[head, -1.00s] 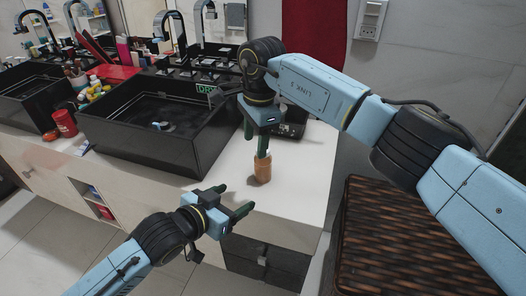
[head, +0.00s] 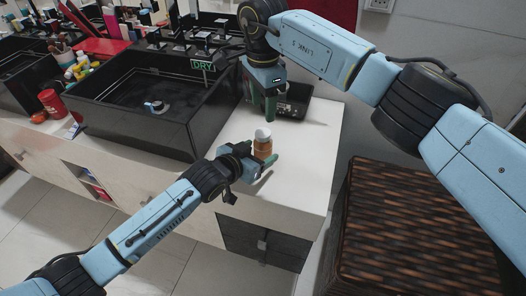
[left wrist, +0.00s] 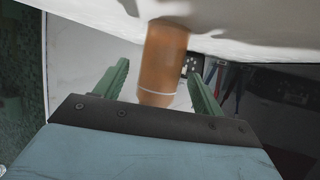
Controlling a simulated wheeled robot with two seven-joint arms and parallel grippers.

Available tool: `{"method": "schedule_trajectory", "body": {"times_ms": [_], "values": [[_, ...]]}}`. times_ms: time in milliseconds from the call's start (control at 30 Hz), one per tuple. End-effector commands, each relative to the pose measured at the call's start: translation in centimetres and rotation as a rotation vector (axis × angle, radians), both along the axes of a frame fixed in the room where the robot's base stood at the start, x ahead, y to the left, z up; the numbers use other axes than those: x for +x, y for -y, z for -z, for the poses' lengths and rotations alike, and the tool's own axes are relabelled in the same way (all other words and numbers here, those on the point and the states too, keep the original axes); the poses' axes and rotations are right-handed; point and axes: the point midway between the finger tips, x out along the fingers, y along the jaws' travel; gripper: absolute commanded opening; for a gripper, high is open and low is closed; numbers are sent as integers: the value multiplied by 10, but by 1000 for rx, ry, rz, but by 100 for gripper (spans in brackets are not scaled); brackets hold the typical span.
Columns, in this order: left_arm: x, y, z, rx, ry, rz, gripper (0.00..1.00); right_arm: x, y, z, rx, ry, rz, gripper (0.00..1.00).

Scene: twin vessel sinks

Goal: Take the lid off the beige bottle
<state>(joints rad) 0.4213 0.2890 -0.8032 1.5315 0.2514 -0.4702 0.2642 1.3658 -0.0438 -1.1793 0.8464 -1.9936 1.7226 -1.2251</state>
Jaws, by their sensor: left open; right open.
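The beige bottle (head: 263,149) looks amber-orange and stands upright on the white counter near its front edge. Its white lid (head: 263,134) sits on top. My left gripper (head: 258,156) is open, low at the bottle, with one finger to either side of it. In the left wrist view the bottle (left wrist: 165,60) appears inverted between the two green fingers, with a gap on both sides; its lid is not clear there. My right gripper (head: 258,103) is open and empty, pointing down above and behind the bottle, clear of the lid.
A black vessel sink (head: 140,105) stands left of the bottle. A black tray (head: 293,100) lies behind it near the wall. A dark woven hamper (head: 410,220) stands right of the counter. A red cup (head: 51,103) is at the far left. Counter right of the bottle is clear.

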Motion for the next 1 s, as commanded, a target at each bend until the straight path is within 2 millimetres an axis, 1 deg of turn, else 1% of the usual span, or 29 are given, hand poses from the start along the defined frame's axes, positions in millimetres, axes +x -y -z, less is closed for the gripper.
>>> {"method": "schedule_trajectory", "body": {"times_ms": [100, 233, 633, 667, 1000], "values": [[11, 8, 5, -1, 0, 0, 69, 0, 0, 0, 0, 0, 0, 54], [17, 12, 8, -1, 0, 0, 69, 0, 0, 0, 0, 0, 0, 54], [20, 15, 10, 0, 0, 0, 69, 0, 0, 0, 0, 0, 0, 54], [20, 15, 10, 0, 0, 0, 66, 0, 0, 0, 0, 0, 0, 54], [20, 15, 10, 0, 0, 0, 22, 0, 0, 0, 0, 0, 0, 54]]}}
